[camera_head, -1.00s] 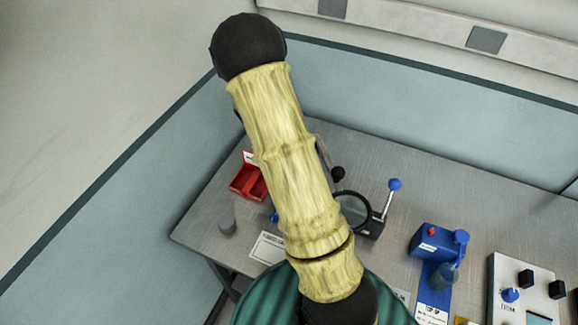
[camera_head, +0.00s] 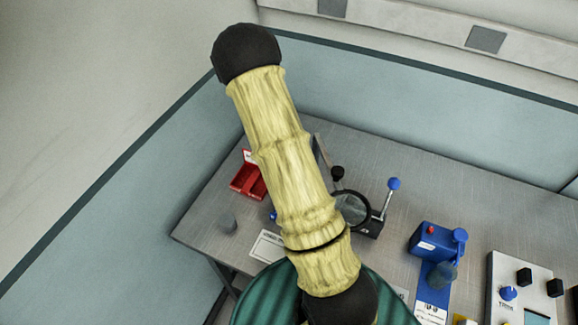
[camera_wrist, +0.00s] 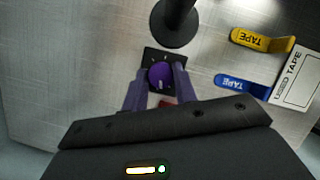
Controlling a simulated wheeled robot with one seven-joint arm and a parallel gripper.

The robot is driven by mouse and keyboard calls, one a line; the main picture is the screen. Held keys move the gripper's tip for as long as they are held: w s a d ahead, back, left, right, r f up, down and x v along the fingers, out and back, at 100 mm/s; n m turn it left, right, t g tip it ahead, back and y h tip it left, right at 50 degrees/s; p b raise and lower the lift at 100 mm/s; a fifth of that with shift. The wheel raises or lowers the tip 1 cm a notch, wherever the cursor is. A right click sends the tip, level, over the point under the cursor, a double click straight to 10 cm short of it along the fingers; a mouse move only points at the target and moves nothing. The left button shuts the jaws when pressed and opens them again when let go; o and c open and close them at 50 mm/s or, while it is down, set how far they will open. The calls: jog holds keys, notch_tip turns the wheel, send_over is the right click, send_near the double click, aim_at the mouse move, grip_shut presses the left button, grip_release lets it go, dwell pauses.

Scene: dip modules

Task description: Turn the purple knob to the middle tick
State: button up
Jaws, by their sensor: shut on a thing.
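The purple knob (camera_wrist: 159,77) sits on a small black plate (camera_wrist: 150,55) in the wrist view, with a light pointer mark on its top. My gripper (camera_wrist: 160,85) has its two purple fingers on either side of the knob and is shut on it. The fingers cover the near sides of the plate, so I cannot make out the ticks clearly. In the head view my arm hides the knob and the gripper.
A black round-based post (camera_wrist: 175,25) stands just beyond the plate. The head view shows a red bin (camera_head: 247,182), a magnifier (camera_head: 351,208) and a blue device (camera_head: 432,242).

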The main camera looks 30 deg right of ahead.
jog(key=shift+m, duration=0.4)
jog(key=m, duration=0.1)
jog(key=m+g+y+p, duration=0.1)
jog(key=m, duration=0.1)
jog(key=shift+w+d+r+m+p, duration=0.1)
jog(key=shift+w+d+m+p, duration=0.05)
jog(key=shift+m+p, duration=0.15)
jog(key=m+y, duration=0.1)
jog(key=m, duration=0.1)
jog(key=m+g+y, duration=0.1)
jog(key=m, duration=0.2)
jog(key=shift+d, duration=0.15)
jog(key=m+y, duration=0.1)
jog(key=m, duration=0.2)
jog(key=m+y, duration=0.1)
jog(key=m, duration=0.1)
jog(key=shift+d+m, duration=0.15)
jog(key=shift+m, duration=0.25)
jog(key=m+y, duration=0.1)
jog(key=m, duration=0.1)
jog(key=m+t, duration=0.1)
jog(key=m, duration=0.1)
jog(key=shift+d+m+y, duration=0.1)
jog(key=shift+m+y, duration=0.3)
jog(key=o, duration=1)
